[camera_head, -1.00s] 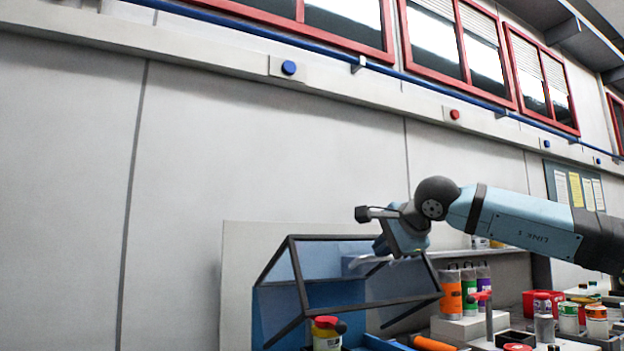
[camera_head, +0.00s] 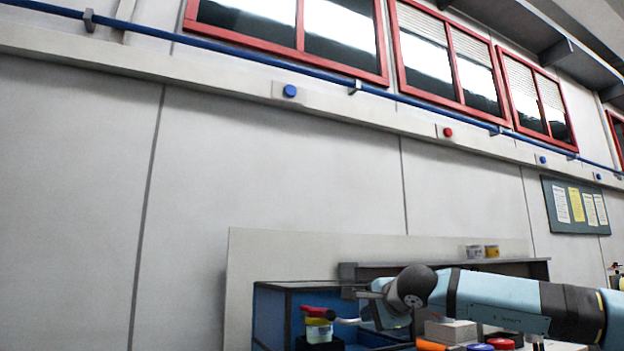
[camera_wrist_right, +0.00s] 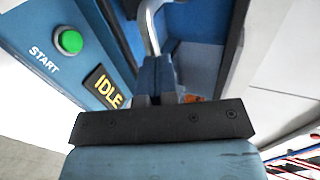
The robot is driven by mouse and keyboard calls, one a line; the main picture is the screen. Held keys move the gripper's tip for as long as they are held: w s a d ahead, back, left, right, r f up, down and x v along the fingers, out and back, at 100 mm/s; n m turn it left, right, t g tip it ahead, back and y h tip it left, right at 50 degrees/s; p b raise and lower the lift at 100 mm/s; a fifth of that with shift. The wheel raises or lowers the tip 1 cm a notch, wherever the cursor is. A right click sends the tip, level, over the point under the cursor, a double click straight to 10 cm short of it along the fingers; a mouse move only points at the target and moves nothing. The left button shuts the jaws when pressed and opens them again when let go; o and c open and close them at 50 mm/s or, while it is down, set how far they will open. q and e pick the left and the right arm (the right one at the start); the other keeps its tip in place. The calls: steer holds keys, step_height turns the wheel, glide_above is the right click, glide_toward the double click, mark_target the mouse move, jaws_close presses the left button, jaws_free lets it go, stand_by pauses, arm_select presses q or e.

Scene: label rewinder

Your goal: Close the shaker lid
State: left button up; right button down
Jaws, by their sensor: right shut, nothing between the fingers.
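The shaker (camera_head: 270,315) is a blue box with dark edges, low in the middle of the head view. Its dark-framed lid lies low there, and my arm hides part of it, so I cannot tell whether it is fully down. A pale curved handle (camera_head: 347,321) shows by my right gripper (camera_head: 352,292). In the right wrist view, the shut, empty right gripper (camera_wrist_right: 155,85) is close to a metal handle bar (camera_wrist_right: 150,28); contact is unclear. A green START button (camera_wrist_right: 70,41) and an IDLE display (camera_wrist_right: 107,89) are on the blue panel. My left gripper is not in view.
A jar (camera_head: 319,331) with a red and black top stands in front of the shaker. An orange-handled tool (camera_head: 431,345) and red and blue caps lie right of it. A shelf (camera_head: 520,268) with two small jars is behind my right arm.

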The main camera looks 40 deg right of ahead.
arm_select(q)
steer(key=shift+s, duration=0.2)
arm_select(e)
steer(key=shift+w+f, duration=0.1)
steer(key=shift+f, duration=0.45)
